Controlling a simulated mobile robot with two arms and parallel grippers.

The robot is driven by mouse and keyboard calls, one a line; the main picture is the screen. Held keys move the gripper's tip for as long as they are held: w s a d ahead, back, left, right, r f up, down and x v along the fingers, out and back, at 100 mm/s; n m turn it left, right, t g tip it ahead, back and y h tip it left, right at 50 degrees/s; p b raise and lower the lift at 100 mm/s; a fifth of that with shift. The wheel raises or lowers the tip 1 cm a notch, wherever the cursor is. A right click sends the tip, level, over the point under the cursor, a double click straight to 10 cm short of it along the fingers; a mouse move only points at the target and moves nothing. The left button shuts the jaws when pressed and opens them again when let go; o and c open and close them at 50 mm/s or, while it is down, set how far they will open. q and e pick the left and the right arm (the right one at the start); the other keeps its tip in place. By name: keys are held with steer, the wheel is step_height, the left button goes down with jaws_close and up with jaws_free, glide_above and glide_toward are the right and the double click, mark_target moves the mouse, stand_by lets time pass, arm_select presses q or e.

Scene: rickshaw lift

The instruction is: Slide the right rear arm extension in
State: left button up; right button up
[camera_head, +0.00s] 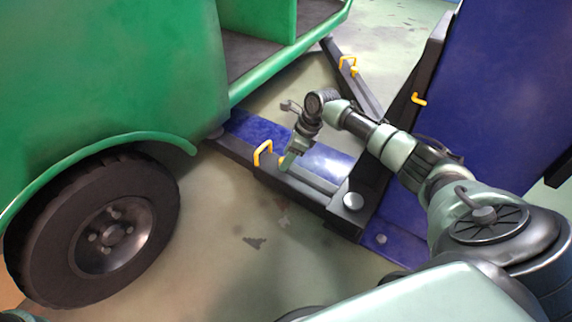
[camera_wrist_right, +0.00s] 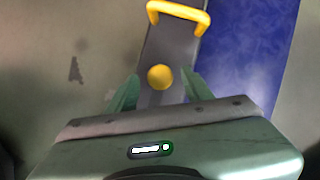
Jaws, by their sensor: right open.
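The near lift arm, with its dark extension (camera_head: 238,158), runs from under the green rickshaw toward the blue post. A yellow handle (camera_head: 263,153) stands up from the extension. A yellow round knob sits on the bar nearer the post. My right gripper (camera_head: 288,160) is at that knob, pointing down. In the right wrist view the knob (camera_wrist_right: 160,77) lies between the open green fingers, with gaps to both. The handle (camera_wrist_right: 180,9) is beyond the fingertips, and the dark extension (camera_wrist_right: 172,45) runs between.
The green rickshaw (camera_head: 110,60) and its rear wheel (camera_head: 105,225) stand at left. The blue lift post (camera_head: 500,80) is at right. A second lift arm (camera_head: 365,95) with yellow handle lies farther back. Blue plate (camera_head: 260,130) lies beside the near arm. Front floor is clear.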

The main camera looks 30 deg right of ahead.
steer(key=shift+w+a+f, duration=0.15)
steer(key=shift+w+f, duration=0.05)
steer(key=shift+f, duration=0.3)
jaws_close()
steer(key=shift+r, duration=0.1)
stand_by(1.1)
